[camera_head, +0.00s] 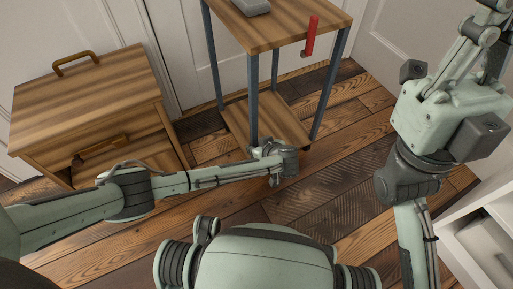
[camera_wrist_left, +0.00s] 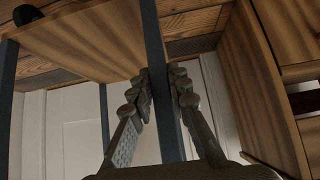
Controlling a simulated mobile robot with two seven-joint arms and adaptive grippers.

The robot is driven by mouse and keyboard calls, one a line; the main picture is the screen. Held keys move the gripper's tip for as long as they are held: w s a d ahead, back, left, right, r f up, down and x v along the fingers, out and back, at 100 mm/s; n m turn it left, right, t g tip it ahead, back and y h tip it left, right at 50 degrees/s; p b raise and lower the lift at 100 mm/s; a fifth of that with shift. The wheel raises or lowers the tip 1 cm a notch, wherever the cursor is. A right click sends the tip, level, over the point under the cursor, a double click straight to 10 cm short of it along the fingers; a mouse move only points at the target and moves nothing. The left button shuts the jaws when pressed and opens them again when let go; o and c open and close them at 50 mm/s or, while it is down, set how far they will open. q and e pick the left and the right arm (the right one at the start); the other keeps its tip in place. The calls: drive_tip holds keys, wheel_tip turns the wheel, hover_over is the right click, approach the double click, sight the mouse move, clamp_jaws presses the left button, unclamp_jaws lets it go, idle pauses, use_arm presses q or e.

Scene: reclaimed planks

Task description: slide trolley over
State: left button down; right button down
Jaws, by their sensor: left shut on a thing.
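The trolley (camera_head: 290,27) stands in the upper middle of the head view. It has a striped wooden top, a lower wooden shelf (camera_head: 281,117), blue-grey legs and a red handle (camera_head: 311,36) at its right side. My left gripper (camera_head: 267,150) is low at the trolley's near front leg. In the left wrist view the fingers of my left gripper (camera_wrist_left: 161,85) lie on both sides of the blue-grey leg (camera_wrist_left: 153,38) and are shut on it. My right gripper is out of view; only my right arm shows at the right.
A wooden cabinet (camera_head: 85,92) with a drawer stands left of the trolley. A grey object (camera_head: 252,6) lies on the trolley top. White panelled doors (camera_head: 187,50) are behind. White furniture (camera_head: 478,235) is at lower right. Plank floor (camera_head: 345,170) right of the trolley is clear.

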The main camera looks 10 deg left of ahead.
sight(255, 127)
use_arm(q)
drive_tip(key=shift+a, duration=0.15)
drive_tip(key=c, duration=1.4)
unclamp_jaws()
drive_tip(key=shift+o, duration=0.2)
wheel_tip(255, 127, up, 10)
